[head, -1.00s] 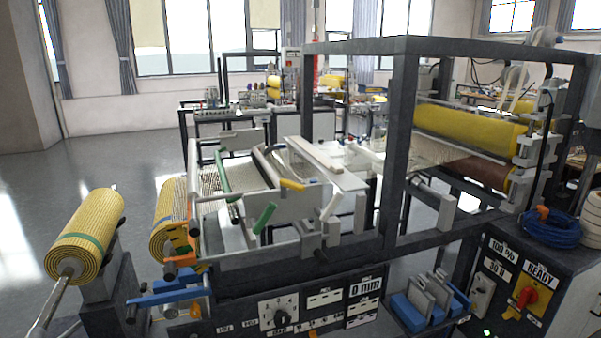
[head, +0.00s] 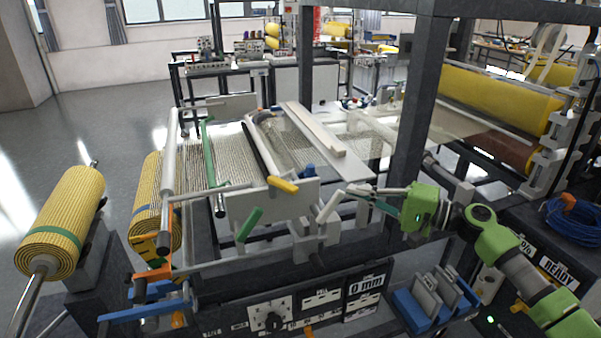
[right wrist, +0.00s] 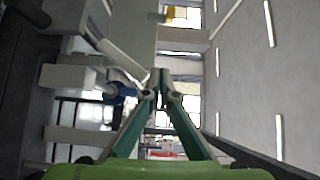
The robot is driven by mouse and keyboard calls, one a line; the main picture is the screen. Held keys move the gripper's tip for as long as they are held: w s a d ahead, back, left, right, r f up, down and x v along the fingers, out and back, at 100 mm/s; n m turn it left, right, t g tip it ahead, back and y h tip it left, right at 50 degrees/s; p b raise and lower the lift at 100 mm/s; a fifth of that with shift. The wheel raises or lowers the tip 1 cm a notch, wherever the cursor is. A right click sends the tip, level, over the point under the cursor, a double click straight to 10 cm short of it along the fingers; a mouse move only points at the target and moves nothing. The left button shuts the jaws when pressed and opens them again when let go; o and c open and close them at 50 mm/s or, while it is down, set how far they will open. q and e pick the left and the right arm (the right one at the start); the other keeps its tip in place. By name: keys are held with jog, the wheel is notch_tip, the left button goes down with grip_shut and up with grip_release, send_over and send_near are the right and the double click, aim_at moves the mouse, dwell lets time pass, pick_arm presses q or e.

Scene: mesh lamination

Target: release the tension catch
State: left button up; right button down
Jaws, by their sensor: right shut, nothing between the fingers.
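The machine's front rail carries several levers, and none is labelled as the tension catch. A white lever (head: 330,206) stands tilted on a grey bracket (head: 314,241). A green handle (head: 249,225) tilts to its left, and a yellow handle (head: 283,184) lies above. My right gripper (head: 352,190) reaches in from the right, fingers together and empty, with its tips close to the top of the white lever. I cannot tell whether they touch. In the right wrist view the fingertips (right wrist: 160,78) meet beside a pale bar (right wrist: 123,59). My left gripper is out of view.
A dark upright post (head: 411,110) stands just behind my right gripper. Yellow rolls (head: 63,220) are at the left. A blue holder with grey plates (head: 433,298) sits below my arm. A control panel with a dial (head: 271,319) faces the front.

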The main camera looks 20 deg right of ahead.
jog(key=shift+s+a+r, duration=0.15)
jog(key=shift+r, duration=0.2)
jog(key=shift+s+a+r, duration=0.1)
jog(key=shift+r, duration=0.25)
jog(key=w+a+p, duration=0.2)
jog(key=a, duration=0.1)
jog(key=w+a+p, duration=0.1)
jog(key=a+p, duration=0.1)
jog(key=a, duration=0.1)
jog(key=w+a+p, duration=0.2)
jog(key=a+p, duration=0.1)
jog(key=shift+w+a, duration=0.3)
jog(key=shift+a, duration=0.05)
jog(key=shift+s+a, duration=0.3)
jog(key=shift+a, duration=0.15)
jog(key=shift+f, duration=0.1)
